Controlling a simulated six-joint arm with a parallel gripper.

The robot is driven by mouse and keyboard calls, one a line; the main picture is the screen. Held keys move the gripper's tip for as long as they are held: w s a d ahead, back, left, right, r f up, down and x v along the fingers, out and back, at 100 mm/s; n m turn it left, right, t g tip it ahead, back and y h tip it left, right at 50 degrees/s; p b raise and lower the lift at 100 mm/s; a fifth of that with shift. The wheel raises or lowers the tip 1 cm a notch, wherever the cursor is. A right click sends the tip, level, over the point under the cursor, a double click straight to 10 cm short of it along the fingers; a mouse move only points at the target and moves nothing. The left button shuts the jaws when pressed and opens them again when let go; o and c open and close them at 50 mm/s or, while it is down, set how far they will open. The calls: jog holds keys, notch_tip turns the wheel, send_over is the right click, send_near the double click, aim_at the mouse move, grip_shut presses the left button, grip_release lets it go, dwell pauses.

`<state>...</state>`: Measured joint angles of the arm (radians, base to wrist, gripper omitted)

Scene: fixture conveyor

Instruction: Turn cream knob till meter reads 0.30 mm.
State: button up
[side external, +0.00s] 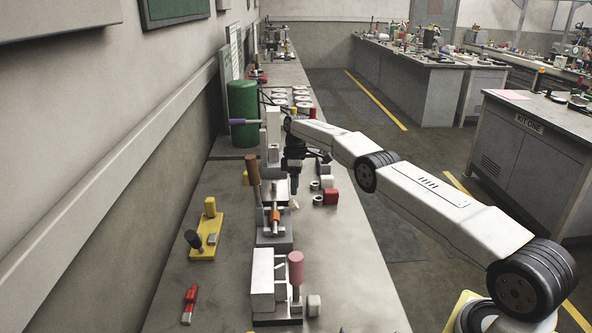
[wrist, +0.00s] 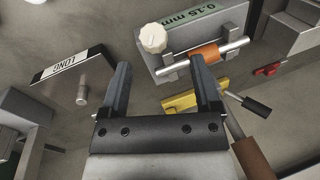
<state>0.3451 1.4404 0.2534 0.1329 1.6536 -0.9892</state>
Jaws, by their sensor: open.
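The cream knob (wrist: 153,38) is a scalloped round knob on the front face of a grey block in the wrist view. A green meter strip (wrist: 186,17) on that block reads 0.15 mm. A metal rod with an orange collar (wrist: 205,53) runs across the block beside the knob. My gripper (wrist: 160,66) is open, its two dark fingers apart with nothing between them; in the picture the knob lies just beyond the tips, apart from them. In the side view my gripper (side external: 295,178) hangs over the bench fixtures. I cannot make out the knob for certain there.
In the side view a pink-handled clamp (side external: 296,270) stands nearer the camera, and a green cylinder (side external: 243,113) behind.

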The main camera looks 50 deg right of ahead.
aim_at(294, 201)
jog(key=shift+s+a+v, duration=0.15)
jog(key=shift+a+v, duration=0.05)
jog(key=shift+v, duration=0.75)
jog(key=shift+s+a+v, duration=0.1)
jog(key=shift+a+v, duration=0.05)
jog(key=shift+v, duration=0.8)
jog(key=shift+r, duration=0.1)
jog(key=shift+w, duration=0.1)
jog(key=t+h, duration=0.1)
jog(key=f+n+t+h, duration=0.1)
jog(key=shift+w+a+f+n+h, duration=0.15)
jog(key=shift+a+f+n+h, duration=0.15)
jog(key=shift+a+f+h, duration=0.1)
jog(key=shift+s+a+f+n+t+h, duration=0.1)
jog(key=shift+s+a+n+t+h, duration=0.1)
jog(key=shift+s+a+n+t, duration=0.3)
jog(key=shift+s+a+f+n+t+h, duration=0.1)
jog(key=shift+s+a+n+t+h, duration=0.1)
jog(key=shift+s, duration=0.45)
jog(key=shift+f, duration=0.1)
jog(key=shift+w+d+f, duration=0.2)
jog(key=shift+f, duration=1.05)
jog(key=shift+w+d+f, duration=0.15)
jog(key=shift+w+f, duration=0.05)
jog(key=shift+f, duration=1.05)
jog(key=shift+w+d+f, duration=0.2)
jog(key=shift+w+f, duration=0.05)
jog(key=shift+f, duration=1)
